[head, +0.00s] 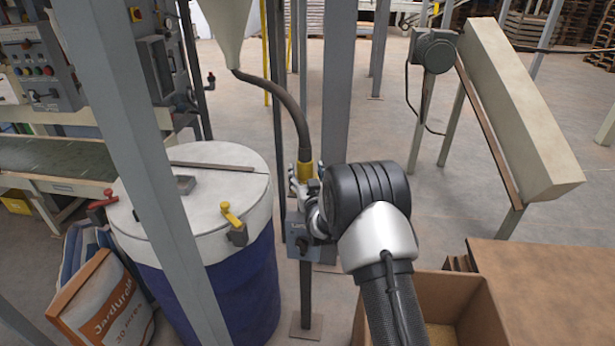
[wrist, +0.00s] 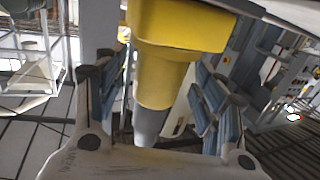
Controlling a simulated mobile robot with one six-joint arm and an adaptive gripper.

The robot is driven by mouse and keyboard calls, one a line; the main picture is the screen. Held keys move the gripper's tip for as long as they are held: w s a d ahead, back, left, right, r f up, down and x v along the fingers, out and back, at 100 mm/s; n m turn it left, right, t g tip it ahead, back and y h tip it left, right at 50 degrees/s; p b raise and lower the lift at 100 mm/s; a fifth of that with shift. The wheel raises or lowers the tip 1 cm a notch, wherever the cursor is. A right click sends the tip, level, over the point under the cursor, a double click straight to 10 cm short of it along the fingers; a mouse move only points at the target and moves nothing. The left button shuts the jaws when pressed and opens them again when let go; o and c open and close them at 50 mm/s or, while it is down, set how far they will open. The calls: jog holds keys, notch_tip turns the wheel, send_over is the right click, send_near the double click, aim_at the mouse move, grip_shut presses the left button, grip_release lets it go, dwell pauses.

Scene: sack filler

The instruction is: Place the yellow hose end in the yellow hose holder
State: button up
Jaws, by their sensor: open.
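The yellow hose end (head: 305,172) hangs at the bottom of a dark hose (head: 285,95) from the pale hopper in the head view. In the wrist view the yellow hose end (wrist: 165,75) is large and close, with a wide upper part and a grey lower tip (wrist: 150,122). My gripper (head: 310,190) is at the hose end. Its open fingers (wrist: 157,85) stand on either side of the yellow part, with gaps visible. I cannot make out a separate yellow holder; my wrist and fingers hide part of that spot.
A grey box (head: 298,243) on a post is just below my gripper. A blue drum (head: 240,285) with a white lid, a yellow handle (head: 232,218) and a red handle (head: 101,200) stands left. A cardboard box (head: 400,290) is at lower right. Grey frame posts stand close by.

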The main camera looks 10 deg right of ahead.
jog(key=shift+r, duration=0.25)
jog(key=s+p, duration=0.2)
jog(key=s, duration=1)
jog(key=s+r+g, duration=0.6)
jog(key=s+r, duration=0.6)
jog(key=r, duration=0.1)
jog(key=s+g, duration=0.7)
jog(key=s, duration=2.4)
jog(key=shift+d+r, duration=0.15)
jog(key=shift+r, duration=0.2)
jog(key=shift+w, duration=0.1)
